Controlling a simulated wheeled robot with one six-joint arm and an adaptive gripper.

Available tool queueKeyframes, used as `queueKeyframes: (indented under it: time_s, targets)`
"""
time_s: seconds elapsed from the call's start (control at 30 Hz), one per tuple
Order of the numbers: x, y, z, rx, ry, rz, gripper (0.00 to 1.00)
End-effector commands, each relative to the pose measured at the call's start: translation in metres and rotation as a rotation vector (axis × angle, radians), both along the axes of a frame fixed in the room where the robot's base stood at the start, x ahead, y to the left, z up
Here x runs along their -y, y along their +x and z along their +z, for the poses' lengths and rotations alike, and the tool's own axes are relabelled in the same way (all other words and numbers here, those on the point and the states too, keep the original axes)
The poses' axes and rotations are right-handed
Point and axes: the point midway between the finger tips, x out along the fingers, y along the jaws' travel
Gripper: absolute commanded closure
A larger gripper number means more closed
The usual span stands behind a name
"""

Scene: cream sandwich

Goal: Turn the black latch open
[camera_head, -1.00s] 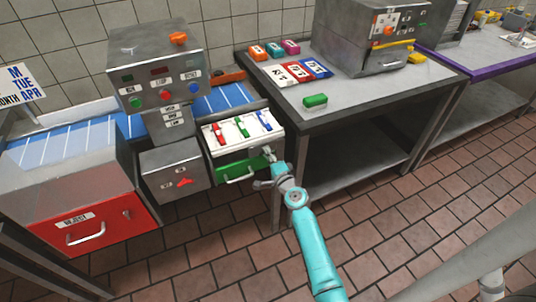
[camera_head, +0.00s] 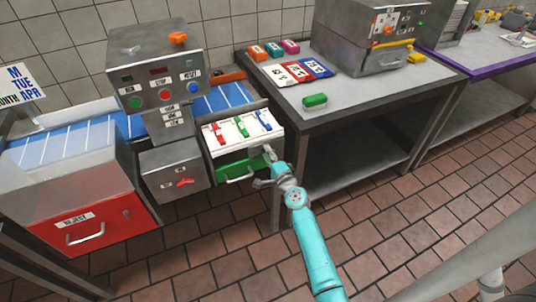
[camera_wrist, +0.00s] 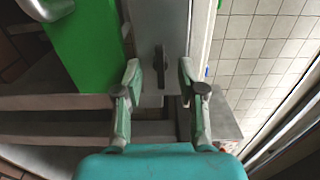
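In the wrist view, the black latch (camera_wrist: 160,65) is a small dark upright handle on a grey metal panel, beside the green drawer front (camera_wrist: 85,45). My gripper (camera_wrist: 159,80) is open, with one fingertip on each side of the latch. A gap shows between the latch and each finger, and I cannot tell how far the tips reach past it. In the head view, my gripper (camera_head: 266,162) is at the right end of the green drawer (camera_head: 238,169), under the white tray. The latch cannot be made out there.
The white tray (camera_head: 217,143) with red, green and blue pieces sits just above the drawer. A grey table (camera_head: 355,98) stands close on the right. A grey box with a red handle (camera_head: 184,182) is to the left. The tiled floor in front is open.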

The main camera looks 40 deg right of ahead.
Motion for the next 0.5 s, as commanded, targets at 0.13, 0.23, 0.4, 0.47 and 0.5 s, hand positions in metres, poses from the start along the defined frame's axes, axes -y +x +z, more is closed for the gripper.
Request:
queueKeyframes:
  time_s: [0.13, 0.23, 0.4, 0.47, 0.5]
  targets:
    - [0.000, 0.000, 0.000, 0.000, 0.000, 0.001, 0.61]
    - [-0.001, -0.002, 0.000, 0.000, 0.000, 0.001, 0.61]
    - [-0.006, -0.019, -0.001, -0.001, -0.001, 0.000, 0.61]
    - [-0.009, -0.029, -0.001, -0.002, 0.000, 0.001, 0.61]
    - [-0.011, -0.036, -0.001, -0.002, 0.000, 0.001, 0.61]
